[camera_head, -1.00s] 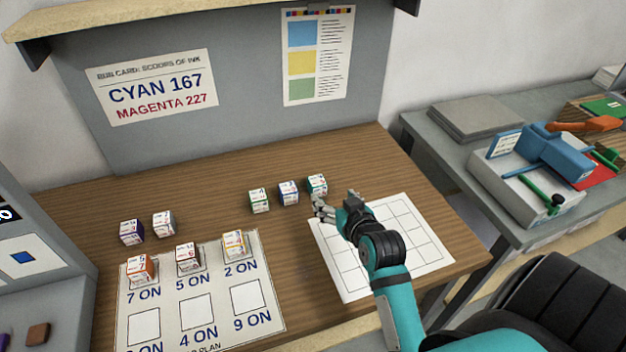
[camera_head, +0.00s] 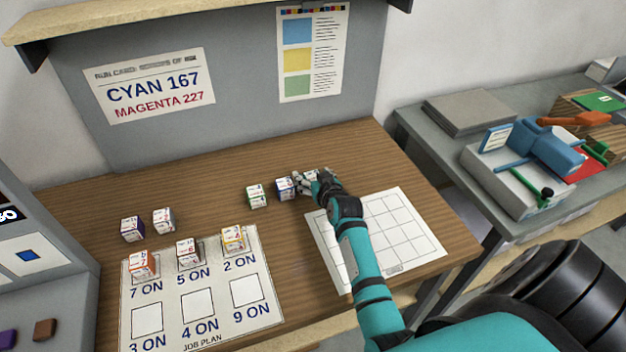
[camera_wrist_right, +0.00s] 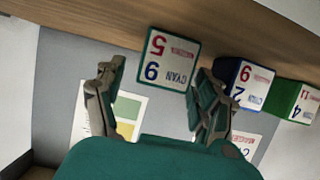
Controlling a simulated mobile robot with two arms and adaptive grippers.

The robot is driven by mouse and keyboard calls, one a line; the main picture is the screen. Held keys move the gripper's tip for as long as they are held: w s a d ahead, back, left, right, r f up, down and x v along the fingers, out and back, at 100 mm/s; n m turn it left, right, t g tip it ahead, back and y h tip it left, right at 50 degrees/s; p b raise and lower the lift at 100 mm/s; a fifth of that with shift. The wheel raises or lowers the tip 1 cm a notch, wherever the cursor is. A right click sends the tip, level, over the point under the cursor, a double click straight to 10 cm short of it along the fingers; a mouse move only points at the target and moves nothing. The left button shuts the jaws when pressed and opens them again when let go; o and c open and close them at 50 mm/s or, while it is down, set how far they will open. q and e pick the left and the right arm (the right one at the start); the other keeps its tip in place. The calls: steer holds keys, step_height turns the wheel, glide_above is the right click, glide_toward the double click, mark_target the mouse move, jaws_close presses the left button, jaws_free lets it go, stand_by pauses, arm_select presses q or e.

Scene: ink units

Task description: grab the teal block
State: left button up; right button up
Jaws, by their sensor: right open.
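The teal block (camera_wrist_right: 167,62) has white faces with teal edges, one reading "CYAN" with a 9 and a 5. In the right wrist view it lies between and just beyond the tips of my open right gripper (camera_wrist_right: 155,88). One finger is close to its right side, by the gap to the blue block; the other is farther off to the left. In the head view the teal block (camera_head: 311,174) is mostly hidden by my right gripper (camera_head: 308,184), at the right end of a row of blocks. My left gripper is not in view.
The blue block (camera_head: 284,188) stands close beside the right gripper, with the green block (camera_head: 257,196) left of it. More blocks stand to the left, some on the job plan sheet (camera_head: 222,297). A grid sheet (camera_head: 400,240) lies bare in front.

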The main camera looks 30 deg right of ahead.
steer(key=shift+w+d+f, duration=0.15)
steer(key=shift+w+f, duration=0.05)
steer(key=shift+w, duration=0.2)
steer(key=shift+s, duration=0.1)
steer(key=c, duration=1.3)
steer(key=shift+o, duration=0.2)
steer(key=shift+r, duration=0.15)
